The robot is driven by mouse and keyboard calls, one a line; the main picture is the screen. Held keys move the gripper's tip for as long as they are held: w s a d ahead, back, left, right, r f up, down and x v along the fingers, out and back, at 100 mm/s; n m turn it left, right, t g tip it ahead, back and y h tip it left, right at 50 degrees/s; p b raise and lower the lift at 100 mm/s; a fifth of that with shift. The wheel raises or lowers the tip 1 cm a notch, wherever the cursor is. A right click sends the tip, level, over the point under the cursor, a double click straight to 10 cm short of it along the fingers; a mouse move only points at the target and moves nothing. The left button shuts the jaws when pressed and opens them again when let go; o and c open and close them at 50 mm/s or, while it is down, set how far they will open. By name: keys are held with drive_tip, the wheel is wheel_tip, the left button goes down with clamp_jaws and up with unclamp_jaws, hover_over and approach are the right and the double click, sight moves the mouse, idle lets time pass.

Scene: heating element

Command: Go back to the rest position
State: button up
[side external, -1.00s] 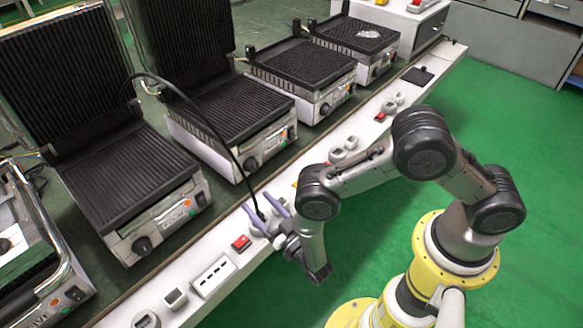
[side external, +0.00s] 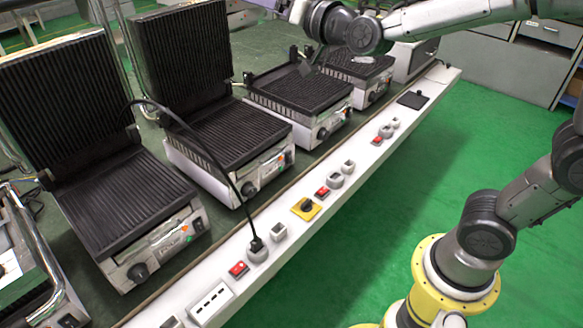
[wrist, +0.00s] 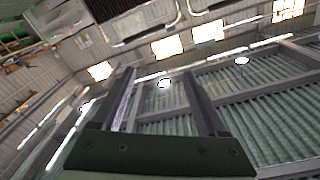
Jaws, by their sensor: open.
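My gripper (wrist: 163,85) is open and empty in the wrist view, its two fingers apart with only the roof and windows of the hall behind them. It points upward. In the side external view my arm is raised across the top right, and the fingers are cut off or cannot be made out at the top edge. A black plug (side external: 256,243) with a cable stands in a round grey socket on the white strip, apart from my gripper.
Several ribbed grills (side external: 118,205) stand in a row on the bench. The white strip (side external: 345,208) along its front carries red switches (side external: 238,269), a yellow-plated knob (side external: 306,208) and sockets. The green floor (side external: 390,235) in front is clear.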

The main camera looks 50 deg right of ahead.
drive_tip(key=s+n+g+y, duration=0.1)
drive_tip(key=s+n+g, duration=0.1)
drive_tip(key=s, duration=0.7)
drive_tip(key=s+d+f+n+g, duration=0.2)
drive_tip(key=s+f+g, duration=0.8)
drive_tip(key=s+f, duration=0.8)
drive_tip(key=s+n, duration=0.1)
drive_tip(key=s, duration=0.3)
drive_tip(key=shift+f+n+g, duration=0.2)
drive_tip(key=shift+n+g, duration=0.2)
